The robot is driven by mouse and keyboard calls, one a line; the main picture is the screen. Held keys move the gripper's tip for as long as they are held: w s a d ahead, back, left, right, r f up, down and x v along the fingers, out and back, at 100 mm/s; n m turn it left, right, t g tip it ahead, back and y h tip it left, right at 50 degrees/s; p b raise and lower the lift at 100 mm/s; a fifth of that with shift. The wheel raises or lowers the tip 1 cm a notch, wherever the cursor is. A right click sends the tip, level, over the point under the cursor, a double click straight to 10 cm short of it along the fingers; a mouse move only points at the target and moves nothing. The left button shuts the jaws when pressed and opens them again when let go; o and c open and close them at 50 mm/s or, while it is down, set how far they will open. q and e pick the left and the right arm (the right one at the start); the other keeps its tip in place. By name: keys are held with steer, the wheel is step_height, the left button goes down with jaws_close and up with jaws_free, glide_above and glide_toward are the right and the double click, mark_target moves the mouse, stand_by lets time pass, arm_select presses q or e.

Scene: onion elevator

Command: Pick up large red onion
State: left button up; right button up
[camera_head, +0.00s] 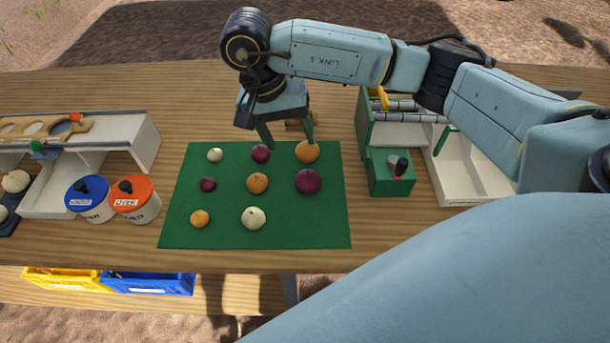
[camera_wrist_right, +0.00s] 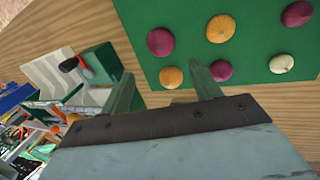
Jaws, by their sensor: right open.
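The large red onion (camera_head: 309,181) rests on the green mat (camera_head: 230,236), at the right end of its middle row. It also shows in the right wrist view (camera_wrist_right: 160,42), beyond the fingers. My right gripper (camera_head: 288,137) is open and empty over the mat's far edge, pointing down. It is on the far side of the large red onion and apart from it. Its fingers (camera_wrist_right: 163,88) show spread in the wrist view. A large yellow onion (camera_head: 307,151) lies between the gripper and the red onion. My left gripper is out of view.
Smaller red onions (camera_head: 261,153) (camera_head: 208,184), yellow onions and white onions share the mat. A green box with a lever (camera_head: 391,172) and white trays stand right of it. Two lidded canisters (camera_head: 136,198) stand left. The mat's near right corner is clear.

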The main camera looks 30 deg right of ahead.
mark_target(305, 175)
steer(key=b+x, duration=0.1)
steer(key=x, duration=0.6)
steer(key=shift+s+d, duration=0.1)
steer(key=shift+d, duration=0.1)
steer(key=shift+s+f, duration=0.1)
steer(key=shift+f, duration=0.4)
steer(key=x, duration=0.5)
steer(key=shift+a, duration=0.15)
steer(key=shift+c, duration=0.5)
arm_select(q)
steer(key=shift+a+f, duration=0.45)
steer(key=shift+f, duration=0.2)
arm_select(e)
steer(key=c, duration=0.7)
